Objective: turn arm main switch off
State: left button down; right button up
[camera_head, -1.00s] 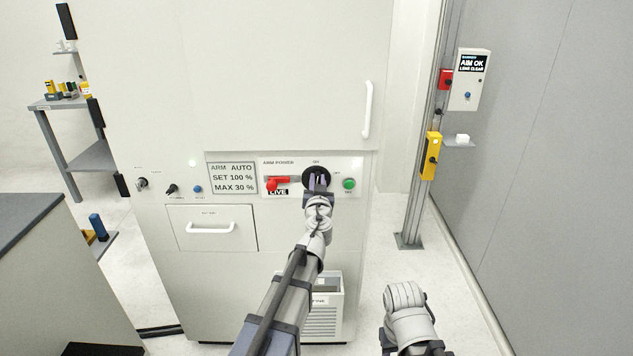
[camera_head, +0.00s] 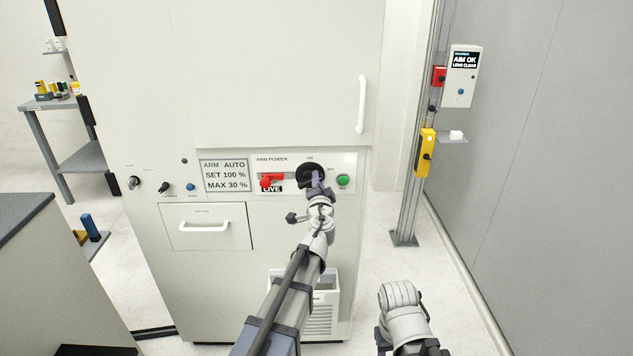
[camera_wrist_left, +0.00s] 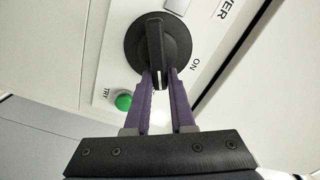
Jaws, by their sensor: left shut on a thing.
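The arm main switch is a black rotary knob (camera_head: 308,172) on the ARM POWER panel of the white cabinet. In the left wrist view the knob (camera_wrist_left: 156,40) shows its raised bar, with a white mark at the end nearest me. My left gripper (camera_head: 317,180) is at the knob, and its purple fingers (camera_wrist_left: 161,76) are shut on that bar end. The ON label (camera_wrist_left: 195,65) lies to the right of the fingers in the wrist view; the bar does not point straight at it. My right gripper is not in view; only part of my right arm shows at lower right.
A red handle (camera_head: 270,181) above a LIVE label sits left of the knob. A green TRY button (camera_head: 343,181) sits close on its right. A display (camera_head: 224,176) reads ARM AUTO. A drawer (camera_head: 207,227) is below, and a post with a yellow box (camera_head: 425,152) stands right.

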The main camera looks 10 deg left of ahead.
pick_arm(q)
jog(key=m, duration=0.2)
jog(key=f+m+b, duration=0.1)
jog(key=m, duration=0.2)
jog(key=shift+d+f, duration=0.1)
jog(key=shift+d, duration=0.05)
jog(key=shift+m, duration=0.4)
jog(key=c, duration=0.8)
grip_release()
jog(key=shift+o, duration=0.2)
jog(key=v, duration=0.7)
jog(key=shift+s, duration=0.35)
jog(key=shift+s+d, duration=0.1)
